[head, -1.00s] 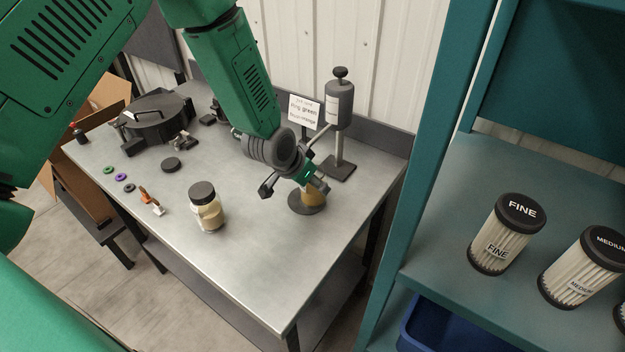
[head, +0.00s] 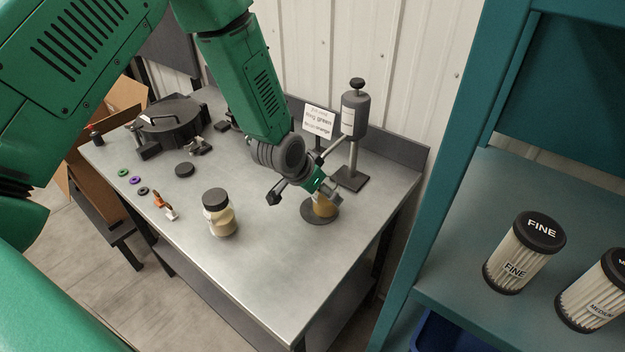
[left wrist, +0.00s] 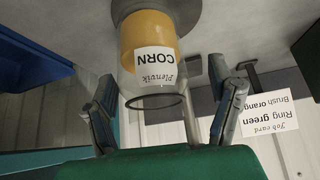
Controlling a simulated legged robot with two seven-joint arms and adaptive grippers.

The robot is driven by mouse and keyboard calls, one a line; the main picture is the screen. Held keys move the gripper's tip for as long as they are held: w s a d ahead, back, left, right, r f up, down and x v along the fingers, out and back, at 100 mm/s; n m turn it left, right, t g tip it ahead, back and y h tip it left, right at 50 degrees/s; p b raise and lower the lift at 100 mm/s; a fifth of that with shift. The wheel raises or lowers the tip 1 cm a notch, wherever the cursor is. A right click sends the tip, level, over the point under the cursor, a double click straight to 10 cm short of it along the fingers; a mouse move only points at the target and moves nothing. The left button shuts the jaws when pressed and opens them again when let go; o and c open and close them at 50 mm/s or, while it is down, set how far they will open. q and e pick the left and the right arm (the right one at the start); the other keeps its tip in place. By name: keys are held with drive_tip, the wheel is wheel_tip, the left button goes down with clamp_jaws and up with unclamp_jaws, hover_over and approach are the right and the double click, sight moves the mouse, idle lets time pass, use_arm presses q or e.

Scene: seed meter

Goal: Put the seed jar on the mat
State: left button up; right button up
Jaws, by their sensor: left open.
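A clear seed jar with yellow contents and a white CORN label (left wrist: 155,65) stands on the round dark grey mat (left wrist: 190,10). In the head view the jar (head: 324,208) is partly hidden by my left gripper (head: 327,192), and the mat (head: 308,213) shows around its base. The jar's rim shows with no lid on it in the left wrist view. My left gripper (left wrist: 160,85) is open, with one finger on each side of the jar's top; whether they touch it I cannot tell. My right gripper is not in view.
A dark-lidded jar (head: 219,213) with tan contents stands mid-bench. A stand with a grey cylinder (head: 354,115) and a job card (head: 319,119) are behind the mat. Coloured rings (head: 135,180), a black disc (head: 184,170) and a round black device (head: 170,122) lie left. A teal shelf holds filters (head: 523,252).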

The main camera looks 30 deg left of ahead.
use_arm(q)
drive_tip(key=v, duration=1.1)
drive_tip(key=shift+s+a, duration=0.15)
drive_tip(key=shift+s, duration=0.05)
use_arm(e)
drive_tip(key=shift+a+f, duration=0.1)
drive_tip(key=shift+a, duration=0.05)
use_arm(q)
drive_tip(key=shift+a, duration=0.5)
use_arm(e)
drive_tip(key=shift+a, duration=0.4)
use_arm(q)
drive_tip(key=shift+s, duration=0.1)
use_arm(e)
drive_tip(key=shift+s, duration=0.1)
